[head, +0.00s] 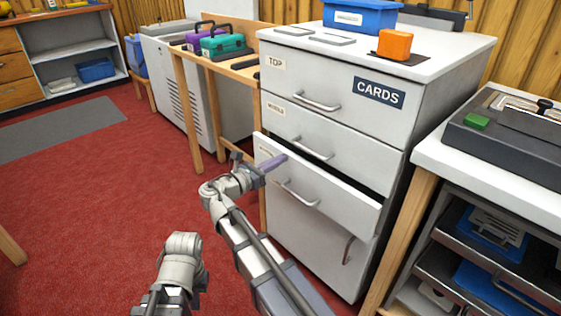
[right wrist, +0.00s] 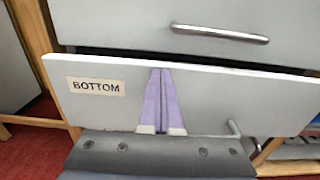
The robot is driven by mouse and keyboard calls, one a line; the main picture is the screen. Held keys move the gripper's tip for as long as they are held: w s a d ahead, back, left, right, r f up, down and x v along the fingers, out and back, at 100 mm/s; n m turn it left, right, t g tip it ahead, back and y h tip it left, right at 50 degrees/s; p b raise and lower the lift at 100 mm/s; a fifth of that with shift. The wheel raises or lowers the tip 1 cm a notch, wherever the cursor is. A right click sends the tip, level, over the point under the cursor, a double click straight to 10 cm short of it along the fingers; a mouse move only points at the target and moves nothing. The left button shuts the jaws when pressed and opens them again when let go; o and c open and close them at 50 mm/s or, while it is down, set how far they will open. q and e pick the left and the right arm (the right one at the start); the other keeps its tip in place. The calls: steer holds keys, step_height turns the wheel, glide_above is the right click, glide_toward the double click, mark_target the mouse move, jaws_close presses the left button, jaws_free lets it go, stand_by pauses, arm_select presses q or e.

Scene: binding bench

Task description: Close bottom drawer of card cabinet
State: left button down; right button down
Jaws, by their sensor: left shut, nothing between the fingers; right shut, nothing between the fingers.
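The white card cabinet (head: 425,105) stands with its top and middle drawers flush. Its bottom drawer (head: 335,195) sticks out a little, with a dark gap above its front. In the right wrist view the drawer front (right wrist: 215,105) shows a "BOTTOM" label and a handle at lower right. My right gripper (head: 280,161) is shut and empty, its purple fingers (right wrist: 160,85) in front of the drawer face, left of the handle. Whether the tips touch it I cannot tell. Of my left arm only a grey link shows at the lower middle; its fingers are hidden.
A white-topped bench (head: 430,155) with a dark machine stands close on the right. A wooden table (head: 185,75) with purple and green toolboxes stands behind at left. The red floor (head: 90,210) is open to the left.

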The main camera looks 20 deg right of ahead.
mark_target(290, 151)
steer(key=shift+d, duration=0.1)
steer(key=x, duration=0.4)
steer(key=shift+w+d, duration=0.15)
steer(key=shift+w+d+r, duration=0.1)
steer(key=shift+w+d, duration=0.05)
steer(key=shift+d, duration=0.1)
